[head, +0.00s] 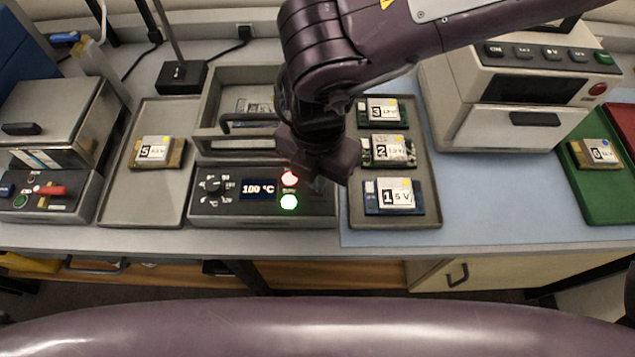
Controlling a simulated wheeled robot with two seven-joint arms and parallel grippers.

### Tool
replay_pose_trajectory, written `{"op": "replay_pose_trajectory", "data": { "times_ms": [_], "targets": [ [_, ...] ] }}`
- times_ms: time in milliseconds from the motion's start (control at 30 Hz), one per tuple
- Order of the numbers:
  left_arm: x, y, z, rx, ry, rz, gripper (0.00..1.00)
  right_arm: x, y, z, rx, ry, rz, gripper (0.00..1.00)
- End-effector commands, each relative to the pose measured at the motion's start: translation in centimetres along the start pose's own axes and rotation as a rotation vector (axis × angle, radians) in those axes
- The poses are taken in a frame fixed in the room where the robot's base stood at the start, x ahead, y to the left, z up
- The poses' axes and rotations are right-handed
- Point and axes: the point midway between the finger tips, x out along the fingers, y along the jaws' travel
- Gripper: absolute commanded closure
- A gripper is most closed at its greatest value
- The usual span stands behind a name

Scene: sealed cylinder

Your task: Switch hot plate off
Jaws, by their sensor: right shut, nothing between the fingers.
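The hot plate (262,216) stands at the front middle of the bench. My right gripper (321,183) comes down from the upper right. It is shut and empty, just right of the two buttons and over the panel's right end. Its wrist hides part of the hot plate's right side. I cannot tell whether the fingertips touch the panel. My left gripper is not in view.
A grey tray (433,213) with boards 1, 2 and 3 lies right of the hot plate. Another tray (150,212) holds board 5 at the left.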

Motion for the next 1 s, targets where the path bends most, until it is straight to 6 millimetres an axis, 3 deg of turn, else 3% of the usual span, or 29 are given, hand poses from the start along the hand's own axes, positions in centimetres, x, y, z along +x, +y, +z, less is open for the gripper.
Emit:
{"op": "replay_pose_trajectory", "data": {
  "times_ms": [1000],
  "targets": [
    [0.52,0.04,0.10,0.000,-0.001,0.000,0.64,0.61,0.01,0.00,0.000,0.000,0.001,1.00]
  ]
}}
